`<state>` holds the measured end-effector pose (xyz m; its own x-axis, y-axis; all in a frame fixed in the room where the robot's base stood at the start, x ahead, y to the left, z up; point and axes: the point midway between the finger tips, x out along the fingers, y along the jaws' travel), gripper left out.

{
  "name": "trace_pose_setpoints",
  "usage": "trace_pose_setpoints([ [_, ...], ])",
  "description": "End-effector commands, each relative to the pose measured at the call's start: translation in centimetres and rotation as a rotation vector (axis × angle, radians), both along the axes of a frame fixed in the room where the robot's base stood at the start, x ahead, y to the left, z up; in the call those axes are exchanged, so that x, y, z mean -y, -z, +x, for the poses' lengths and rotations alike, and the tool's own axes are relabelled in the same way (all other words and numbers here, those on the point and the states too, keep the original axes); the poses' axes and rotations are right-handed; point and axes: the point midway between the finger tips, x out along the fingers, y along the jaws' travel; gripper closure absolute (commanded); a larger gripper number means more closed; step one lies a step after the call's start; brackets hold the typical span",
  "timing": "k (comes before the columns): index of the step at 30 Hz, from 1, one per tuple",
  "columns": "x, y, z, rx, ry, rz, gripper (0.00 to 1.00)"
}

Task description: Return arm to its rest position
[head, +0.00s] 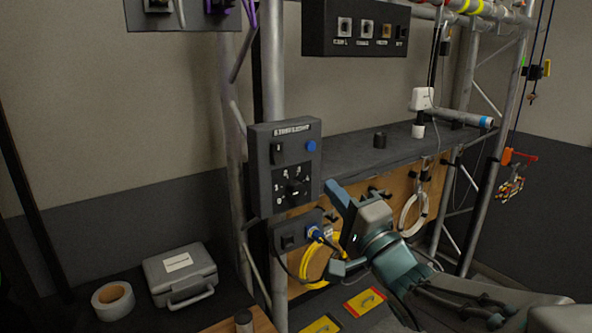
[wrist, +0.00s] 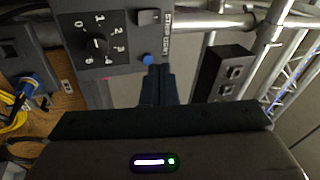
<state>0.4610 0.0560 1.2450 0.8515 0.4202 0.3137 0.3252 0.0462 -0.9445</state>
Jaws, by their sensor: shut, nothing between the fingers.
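My gripper (wrist: 158,84) shows in the wrist view with its two dark fingers together and nothing between them. In the head view my arm (head: 395,262) reaches in from the lower right, bent, with its teal and grey end in front of the wooden board, right of the grey control box (head: 285,165). The wrist view also shows this box (wrist: 92,42), with a numbered dial and a blue button (wrist: 148,59) just beyond the fingertips in the picture. I cannot tell the exact gap between fingers and box.
A socket box with a blue plug (head: 315,234) and coiled yellow cable (head: 318,268) is close left of my arm's end. A white cable coil (head: 414,214) hangs to its right. A dark shelf (head: 345,150) lies behind. A grey case (head: 180,276) and tape roll (head: 113,300) are lower left.

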Motion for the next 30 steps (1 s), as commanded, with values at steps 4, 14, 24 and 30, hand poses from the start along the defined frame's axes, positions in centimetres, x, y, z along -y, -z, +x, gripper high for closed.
trace_pose_setpoints([
  [4,2.2,2.9,1.4,-0.100,0.196,-0.224,1.00],
  [14,6.6,11.4,0.1,-0.460,0.389,-0.802,1.00],
  [24,7.5,19.3,-7.8,-0.829,0.086,-1.352,1.00],
  [30,6.4,21.7,-13.4,-0.927,-0.244,-1.549,1.00],
])
